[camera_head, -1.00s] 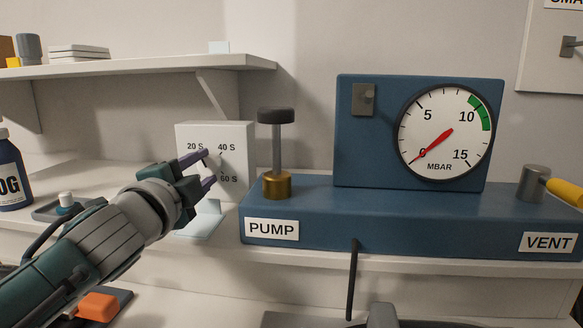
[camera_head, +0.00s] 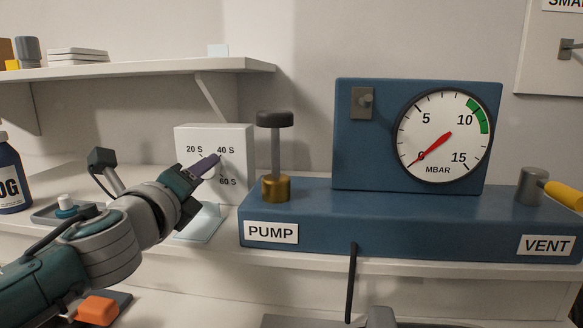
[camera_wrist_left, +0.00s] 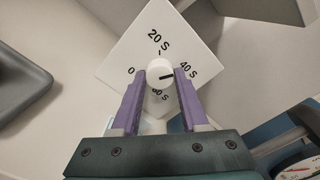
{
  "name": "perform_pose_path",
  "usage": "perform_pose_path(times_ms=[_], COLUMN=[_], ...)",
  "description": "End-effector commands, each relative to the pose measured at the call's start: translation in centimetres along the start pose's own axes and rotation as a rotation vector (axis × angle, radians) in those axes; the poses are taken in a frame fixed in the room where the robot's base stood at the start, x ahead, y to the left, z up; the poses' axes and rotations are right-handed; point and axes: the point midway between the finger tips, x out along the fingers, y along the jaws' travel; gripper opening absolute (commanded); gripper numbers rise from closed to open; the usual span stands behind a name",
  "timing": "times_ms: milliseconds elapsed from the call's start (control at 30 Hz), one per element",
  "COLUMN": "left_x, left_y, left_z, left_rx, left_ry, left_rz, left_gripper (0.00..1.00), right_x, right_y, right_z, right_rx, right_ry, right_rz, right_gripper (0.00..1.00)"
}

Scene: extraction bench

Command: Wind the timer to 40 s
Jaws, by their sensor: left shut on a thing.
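The timer (camera_head: 240,145) is a white box with a dial marked 20 S, 40 S and 60 S, standing on the bench left of the pump. My left gripper (camera_head: 212,165) is at its face, rolled so that one purple finger mostly covers the knob in the head view. In the left wrist view, the timer face (camera_wrist_left: 178,45) appears tilted and also shows a 0. The purple fingers of my left gripper (camera_wrist_left: 160,78) are shut on the round white knob (camera_wrist_left: 158,68), one on each side. The knob's dark pointer line points right, towards the 40 S label.
The blue pump unit (camera_head: 310,225) with its brass-based plunger (camera_head: 276,140) and pressure gauge (camera_head: 444,135) stands close on the right. A shelf (camera_head: 130,69) runs above. A blue bottle (camera_head: 8,175) and a grey tray (camera_head: 45,212) are at the left.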

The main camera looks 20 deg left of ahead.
Motion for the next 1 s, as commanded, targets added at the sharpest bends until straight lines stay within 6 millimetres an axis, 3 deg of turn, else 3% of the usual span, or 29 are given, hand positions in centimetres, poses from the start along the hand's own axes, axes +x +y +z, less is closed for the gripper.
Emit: perform_pose_path(times_ms=[500,1000], left_x=[0.02,0.01], left_y=[-0.08,-0.04], left_z=[0.05,-0.02], left_rx=[0.322,0.375], left_ry=[0.0,0.0], left_rz=[-0.001,-0.001], left_gripper=[0.0,0.0], right_x=[-0.66,-0.72], right_y=[0.04,0.15], right_z=[-0.21,-0.21], right_rx=[-0.001,-0.005], right_ry=[0.0,-0.001], right_rz=[0.001,0.004], right_gripper=[0.5,0.5])
